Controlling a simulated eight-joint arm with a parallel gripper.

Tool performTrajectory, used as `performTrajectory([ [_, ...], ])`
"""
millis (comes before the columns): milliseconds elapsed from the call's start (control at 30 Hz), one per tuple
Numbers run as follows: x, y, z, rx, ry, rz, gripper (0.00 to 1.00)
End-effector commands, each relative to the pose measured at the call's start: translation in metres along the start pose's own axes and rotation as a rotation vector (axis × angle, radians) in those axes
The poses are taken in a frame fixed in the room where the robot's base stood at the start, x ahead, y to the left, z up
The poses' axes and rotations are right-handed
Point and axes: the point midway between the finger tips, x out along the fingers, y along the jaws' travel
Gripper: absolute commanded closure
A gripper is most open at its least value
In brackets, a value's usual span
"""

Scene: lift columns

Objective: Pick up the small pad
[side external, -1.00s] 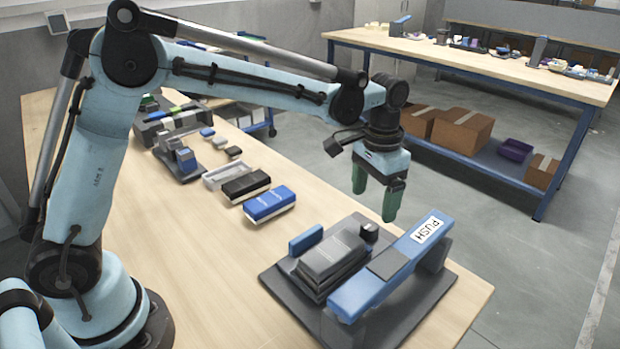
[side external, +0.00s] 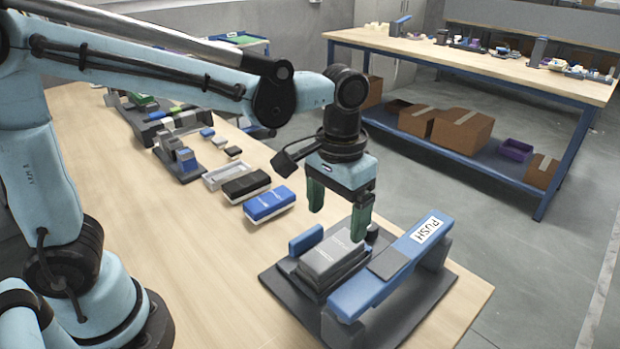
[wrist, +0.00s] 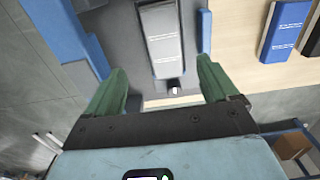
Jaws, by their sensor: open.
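A grey pad (side external: 335,258) with pale lettering lies on top of a stack in a dark fixture (side external: 285,283). In the wrist view the grey pad (wrist: 162,38) shows beyond and between my fingers. My gripper (side external: 337,225) points down with green fingers apart, empty, above the pad's far end. In the wrist view my gripper (wrist: 162,72) straddles the line of the pad without touching it. A small dark square (side external: 388,264) lies on the blue bar marked PUSH (side external: 410,255). I cannot tell for certain which piece is the small pad.
A blue upright plate (side external: 306,240) stands left of the stack, and a small dark knob (wrist: 174,86) at its far end. A blue block (side external: 270,204), a black block (side external: 246,185) and a grey tray (side external: 222,175) lie farther back. The near left tabletop is clear.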

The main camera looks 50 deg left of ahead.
Motion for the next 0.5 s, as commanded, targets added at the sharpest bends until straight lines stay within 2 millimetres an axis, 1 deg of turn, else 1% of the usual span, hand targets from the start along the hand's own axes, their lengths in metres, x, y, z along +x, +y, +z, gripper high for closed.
performTrajectory([
  [33, 0.007, 0.0, 0.0, 0.0, 0.0, 0.0, 0.13],
  [100, 0.015, 0.0, -0.001, 0.0, 0.0, 0.0, 0.13],
  [200, 0.023, 0.0, 0.0, 0.0, 0.0, 0.0, 0.13],
  [367, 0.029, -0.001, -0.001, 0.0, 0.0, 0.0, 0.13],
  [500, 0.044, -0.004, -0.002, -0.001, 0.0, 0.0, 0.13],
])
